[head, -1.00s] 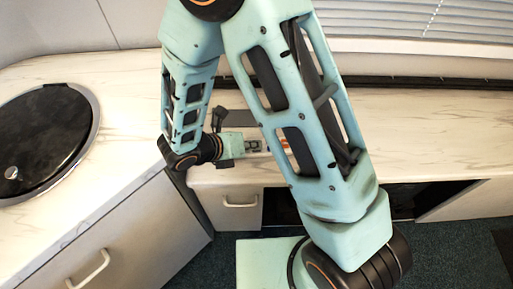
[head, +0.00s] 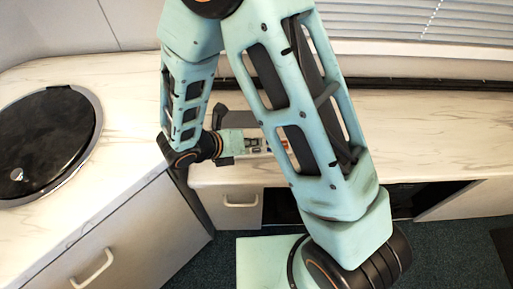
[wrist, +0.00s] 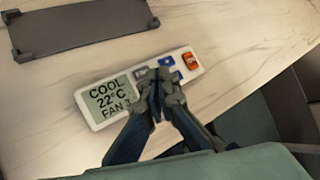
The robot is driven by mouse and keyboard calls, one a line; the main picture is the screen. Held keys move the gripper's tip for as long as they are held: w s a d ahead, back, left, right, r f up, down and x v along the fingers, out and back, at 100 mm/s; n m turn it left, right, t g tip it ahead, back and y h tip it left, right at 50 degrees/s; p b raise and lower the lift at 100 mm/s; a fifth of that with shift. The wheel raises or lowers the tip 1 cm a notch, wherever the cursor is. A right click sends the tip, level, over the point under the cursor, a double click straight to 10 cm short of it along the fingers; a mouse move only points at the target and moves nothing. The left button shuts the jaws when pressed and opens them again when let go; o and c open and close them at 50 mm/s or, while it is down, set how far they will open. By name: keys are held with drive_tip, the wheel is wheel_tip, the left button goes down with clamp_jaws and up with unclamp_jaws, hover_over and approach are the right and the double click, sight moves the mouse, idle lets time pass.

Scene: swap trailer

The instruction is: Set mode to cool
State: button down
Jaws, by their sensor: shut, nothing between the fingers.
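A white control panel (wrist: 194,70) lies on the marbled counter in the wrist view. Its grey display (wrist: 108,100) reads COOL, 22°C and FAN 3. To the right of the display are grey and blue buttons and an orange button (wrist: 190,58). My gripper (wrist: 160,82) is shut and empty, its fingertips over the panel's middle beside the display, hiding part of the button area. I cannot tell whether the tips touch a button. In the head view, my arm hides much of the panel (head: 268,143).
A dark flat tray-like object (wrist: 80,27) lies on the counter at the upper left of the wrist view. In the head view, a round black lid (head: 45,140) sits in the left counter (head: 125,85). The counter right of my arm (head: 430,130) is clear.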

sight(255, 151)
wheel_tip(255, 151, up, 5)
drive_tip(key=p, duration=0.3)
drive_tip(key=shift+p, duration=0.4)
drive_tip(key=shift+f, duration=0.15)
